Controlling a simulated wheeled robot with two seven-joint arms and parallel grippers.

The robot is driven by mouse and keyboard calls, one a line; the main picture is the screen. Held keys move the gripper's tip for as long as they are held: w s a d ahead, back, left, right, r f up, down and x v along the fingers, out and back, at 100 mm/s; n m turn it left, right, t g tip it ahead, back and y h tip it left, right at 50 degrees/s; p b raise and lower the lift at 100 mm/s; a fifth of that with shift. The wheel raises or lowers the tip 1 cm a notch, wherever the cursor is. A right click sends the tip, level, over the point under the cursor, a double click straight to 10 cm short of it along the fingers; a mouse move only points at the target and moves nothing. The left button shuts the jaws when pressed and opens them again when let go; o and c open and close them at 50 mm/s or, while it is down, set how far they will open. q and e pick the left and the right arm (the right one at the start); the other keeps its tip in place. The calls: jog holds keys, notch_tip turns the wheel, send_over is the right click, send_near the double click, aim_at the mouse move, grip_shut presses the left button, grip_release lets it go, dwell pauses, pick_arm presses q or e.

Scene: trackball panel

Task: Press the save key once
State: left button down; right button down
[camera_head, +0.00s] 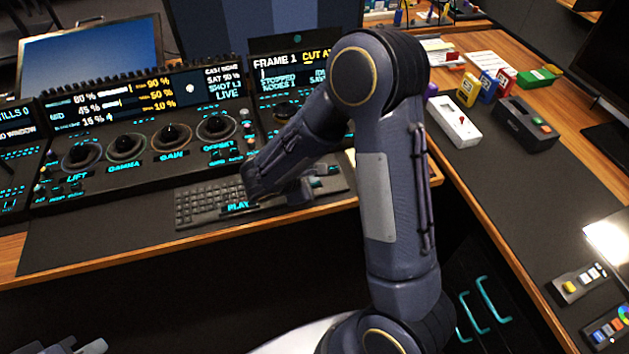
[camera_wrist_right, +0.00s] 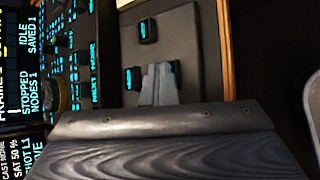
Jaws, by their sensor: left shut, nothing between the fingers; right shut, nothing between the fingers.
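Small dark keys with cyan labels stand on a grey pad. In the wrist view, one key (camera_wrist_right: 133,78) is just left of the fingertips, another (camera_wrist_right: 148,30) is above, and a third is partly behind the fingers. Their labels are too small to read, so I cannot tell which is the save key. My right gripper (camera_wrist_right: 160,72) is shut and empty, its tips over the pad among these keys; contact cannot be told. The display (camera_wrist_right: 30,50) reads "IDLE" and "SAVED 1". My left gripper (camera_head: 75,346) is shut and empty at the bottom left, away from the desk.
A keyboard (camera_head: 195,205) lies left of my right wrist. Behind it stands a panel with several trackballs (camera_head: 126,146) and screens (camera_head: 290,70). On the right desk are a white box (camera_head: 454,120), a dark box (camera_head: 525,125) and coloured small boxes. My right arm hides part of the desk.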

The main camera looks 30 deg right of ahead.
jog(key=shift+r+p, duration=0.45)
jog(key=shift+r, duration=0.45)
jog(key=shift+r+p, duration=1.7)
jog(key=shift+r, duration=0.85)
jog(key=shift+f, duration=0.1)
jog(key=s+d+r+m+g+y, duration=0.2)
jog(key=s+r+m, duration=0.2)
jog(key=s, duration=0.3)
jog(key=s+a+r+m+t+y, duration=0.2)
jog(key=s+a+r+m+y, duration=0.2)
jog(key=s, duration=0.3)
jog(key=s+a+r+m+t+y, duration=0.2)
jog(key=s+a+r+m+y, duration=0.2)
jog(key=s+m+y, duration=0.2)
jog(key=shift+s+r+m+p, duration=0.35)
jog(key=shift+s+m, duration=0.25)
jog(key=shift+s, duration=0.3)
